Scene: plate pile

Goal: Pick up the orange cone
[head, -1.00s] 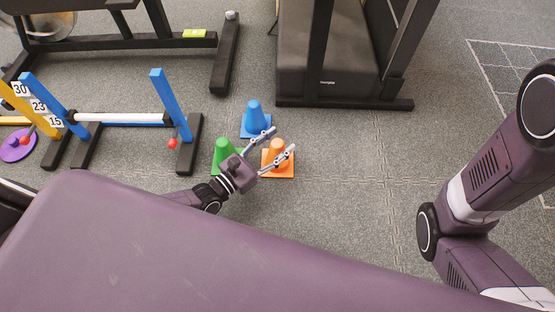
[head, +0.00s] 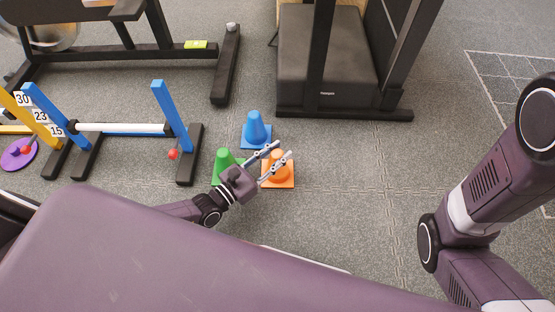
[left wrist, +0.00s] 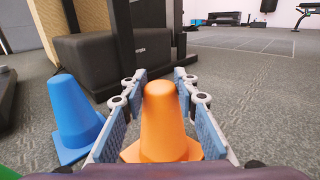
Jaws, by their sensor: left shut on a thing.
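The orange cone (head: 279,175) stands upright on the grey floor, its square base flat. My left gripper (head: 273,158) is at the cone, with a finger on each side of its upper part. In the left wrist view, the orange cone (left wrist: 165,125) sits between the two fingers of my left gripper (left wrist: 163,100), which is shut on it. Part of the cone is hidden by a finger in the head view. My right arm shows at the right of the head view, but its gripper does not.
A blue cone (head: 256,128) stands close behind and a green cone (head: 224,163) close to the left; the blue cone also shows in the left wrist view (left wrist: 72,108). A hurdle with blue posts (head: 172,115) is further left. Black gym equipment (head: 330,55) stands behind. Floor to the right is clear.

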